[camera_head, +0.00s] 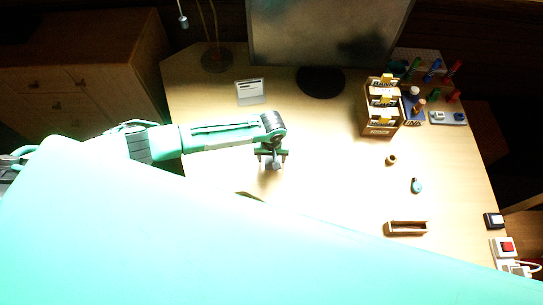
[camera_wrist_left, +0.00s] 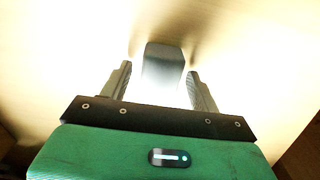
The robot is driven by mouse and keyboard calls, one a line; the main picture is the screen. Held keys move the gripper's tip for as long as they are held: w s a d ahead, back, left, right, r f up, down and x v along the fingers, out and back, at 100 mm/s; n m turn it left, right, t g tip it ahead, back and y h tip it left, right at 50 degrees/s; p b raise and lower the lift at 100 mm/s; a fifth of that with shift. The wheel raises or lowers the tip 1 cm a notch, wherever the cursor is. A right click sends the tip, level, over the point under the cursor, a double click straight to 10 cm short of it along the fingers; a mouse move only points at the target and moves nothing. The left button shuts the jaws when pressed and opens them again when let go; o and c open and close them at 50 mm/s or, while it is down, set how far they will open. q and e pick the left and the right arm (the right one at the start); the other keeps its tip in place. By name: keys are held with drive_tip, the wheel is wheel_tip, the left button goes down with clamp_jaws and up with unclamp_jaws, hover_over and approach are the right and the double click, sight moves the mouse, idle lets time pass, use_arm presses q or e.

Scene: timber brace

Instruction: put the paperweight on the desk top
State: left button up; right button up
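The paperweight looks like a dark grey block; it shows in the left wrist view (camera_wrist_left: 164,64), between and beyond the fingertips. In the head view a small grey part of it (camera_head: 276,164) shows under my left gripper (camera_head: 271,154). The left gripper is over the middle-left of the desk top (camera_head: 325,150), pointing down. Its two fingers (camera_wrist_left: 160,72) stand apart, with a small gap on each side of the block. Strong glare hides whether the block rests on the desk. My right gripper is not seen.
A monitor (camera_head: 321,80) and a white card (camera_head: 250,92) stand at the back. A card organiser (camera_head: 381,108) is at the right, with a small pot (camera_head: 391,160), a teal item (camera_head: 416,185) and a small tray (camera_head: 407,228) nearer. My pale green body part covers the front.

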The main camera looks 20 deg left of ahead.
sight(272, 158)
use_arm(q)
drive_tip(key=shift+r, duration=0.1)
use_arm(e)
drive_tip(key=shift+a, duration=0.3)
use_arm(q)
drive_tip(key=shift+r, duration=0.2)
wheel_tip(272, 158, up, 12)
drive_tip(key=b, duration=0.2)
drive_tip(key=shift+f, duration=0.15)
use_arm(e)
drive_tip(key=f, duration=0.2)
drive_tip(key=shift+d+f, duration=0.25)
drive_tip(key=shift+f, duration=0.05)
